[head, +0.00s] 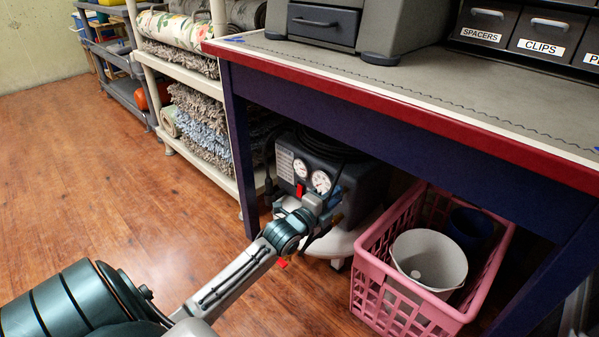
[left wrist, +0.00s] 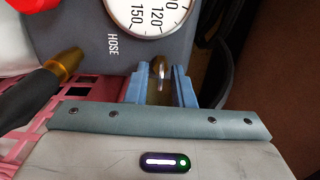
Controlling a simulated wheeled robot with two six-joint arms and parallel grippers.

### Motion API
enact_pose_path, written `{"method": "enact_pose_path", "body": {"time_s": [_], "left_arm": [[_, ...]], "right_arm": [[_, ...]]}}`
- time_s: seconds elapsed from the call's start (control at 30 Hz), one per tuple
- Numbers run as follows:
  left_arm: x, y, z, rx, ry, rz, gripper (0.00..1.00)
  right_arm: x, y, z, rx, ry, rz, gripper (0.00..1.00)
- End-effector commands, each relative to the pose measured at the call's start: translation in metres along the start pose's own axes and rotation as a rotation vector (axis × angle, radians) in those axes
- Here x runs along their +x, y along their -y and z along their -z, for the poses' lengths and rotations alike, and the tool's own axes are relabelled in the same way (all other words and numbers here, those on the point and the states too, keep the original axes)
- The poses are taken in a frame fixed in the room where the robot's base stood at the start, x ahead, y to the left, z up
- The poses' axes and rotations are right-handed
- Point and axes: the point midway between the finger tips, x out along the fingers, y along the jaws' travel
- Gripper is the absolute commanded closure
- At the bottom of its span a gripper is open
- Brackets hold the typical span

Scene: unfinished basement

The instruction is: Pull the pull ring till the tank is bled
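A compressor (head: 349,178) with a dark housing and two round gauges stands under the workbench; its pale tank (head: 340,242) shows below. My left gripper (head: 318,206) is at the compressor's front, just below the gauges. In the left wrist view its two blue fingers (left wrist: 160,88) stand on either side of a small brass piece (left wrist: 158,68), which may be the pull ring or its valve. I cannot tell whether the fingers press on it. A gauge (left wrist: 145,15) marked HOSE is just beyond. The ring's shape is not clear in either view. My right gripper is not in view.
A pink basket (head: 365,262) with a white bucket (head: 428,258) stands right of the compressor. The workbench (head: 400,112) overhangs it, with a leg (head: 240,150) at left. A brass-ended dark fitting (left wrist: 62,68) is close left of the fingers. Open wooden floor (head: 110,200) lies left.

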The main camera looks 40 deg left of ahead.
Motion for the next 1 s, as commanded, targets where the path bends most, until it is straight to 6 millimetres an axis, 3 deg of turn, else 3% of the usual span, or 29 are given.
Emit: {"method": "enact_pose_path", "body": {"time_s": [0.17,0.3,1.0], "left_arm": [[0.0001,0.0005,0.0001,0.0,0.0,0.0,0.78],[0.0001,0.0004,0.0001,0.0,0.0,0.0,1.0],[-0.006,0.0006,-0.0001,-0.001,0.001,-0.001,1.0]], "right_arm": [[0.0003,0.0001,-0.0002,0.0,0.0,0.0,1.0],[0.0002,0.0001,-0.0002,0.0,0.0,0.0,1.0],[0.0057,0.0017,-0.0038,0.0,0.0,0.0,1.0]]}}
